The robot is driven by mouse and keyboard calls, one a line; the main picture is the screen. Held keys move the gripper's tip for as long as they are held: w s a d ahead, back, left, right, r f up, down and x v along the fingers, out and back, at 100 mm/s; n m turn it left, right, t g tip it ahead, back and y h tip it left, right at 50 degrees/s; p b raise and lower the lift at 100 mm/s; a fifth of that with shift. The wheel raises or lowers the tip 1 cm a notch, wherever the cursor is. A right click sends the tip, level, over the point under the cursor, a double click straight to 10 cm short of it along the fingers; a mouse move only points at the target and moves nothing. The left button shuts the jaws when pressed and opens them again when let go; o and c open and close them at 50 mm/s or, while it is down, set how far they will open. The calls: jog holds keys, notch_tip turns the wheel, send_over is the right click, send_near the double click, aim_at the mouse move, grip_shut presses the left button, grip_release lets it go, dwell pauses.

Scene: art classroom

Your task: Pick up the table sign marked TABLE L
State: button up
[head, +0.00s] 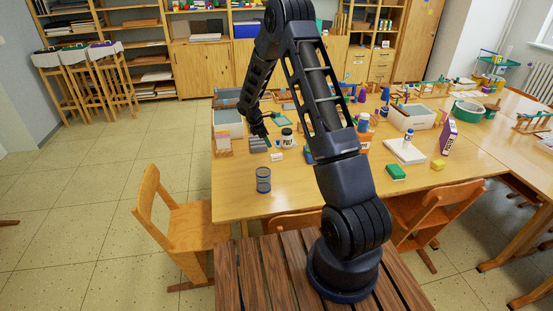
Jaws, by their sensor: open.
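I cannot make out a sign reading TABLE L in the head view; lettering is too small to read, and my arm hides part of the table. A purple upright piece with pale markings (448,136) stands on the right part of the table, but I cannot tell what it says. My gripper (264,136) hangs low over the left part of the wooden table (310,189), close to a grey ridged object (258,145). It is open, and I see nothing held in it.
A white-lidded jar (287,138), green block (396,172), yellow block (438,164) and white tray (404,151) stand around. Wooden chairs (178,216) line the front. The table's front middle is fairly clear.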

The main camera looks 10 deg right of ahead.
aim_at(275, 155)
jog(key=x, duration=1)
jog(key=shift+s+d+f, duration=0.15)
jog(key=shift+d+f, duration=0.1)
jog(key=shift+f, duration=0.05)
grip_shut()
